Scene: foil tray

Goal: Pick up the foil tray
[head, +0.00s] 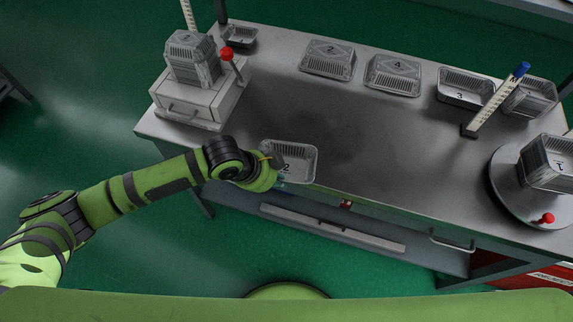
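An open foil tray (303,162) marked 2 sits near the front edge of the metal table, left of the middle. My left arm reaches in from the left, and its gripper (278,172) is at the tray's front left corner. The wrist covers that corner and most of the fingers, so I cannot tell whether they are open or shut, or whether they touch the tray. My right gripper is not in view.
Upside-down trays (327,60) (393,75) and an open tray (465,88) stand along the back. A drawer unit (200,100) bears stacked trays at left. A round turntable (512,205) with a tray stack is at right. A ruler post (495,100) stands upright. The table's middle is clear.

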